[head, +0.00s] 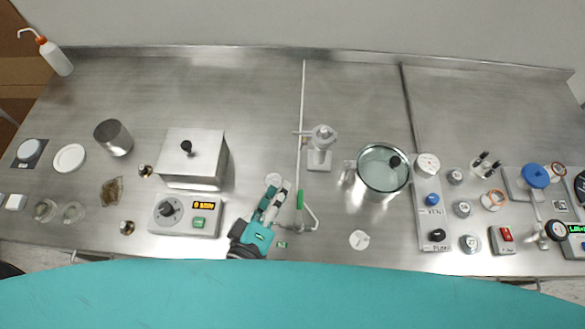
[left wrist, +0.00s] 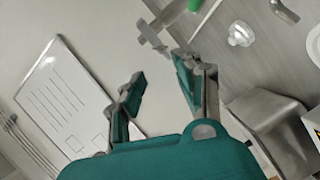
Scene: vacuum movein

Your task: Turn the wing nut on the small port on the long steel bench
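A small grey upright port fitting (head: 321,140) stands on a block near the middle of the long steel bench (head: 250,95). A short bar sticks out from its left side; I cannot tell for sure that this is the wing nut. My left gripper (head: 278,188) is below and left of the fitting, apart from it. In the left wrist view my left gripper (left wrist: 160,68) has its fingers spread with nothing between them. A grey fitting with a crosspiece (left wrist: 151,35) shows just beyond the fingertips there. My right gripper is out of view.
A steel box (head: 192,155) and a control box with a dial (head: 187,214) stand left of my gripper. A green-handled bent tube (head: 300,200) is close on its right. A glass-topped vessel (head: 383,168) stands farther right.

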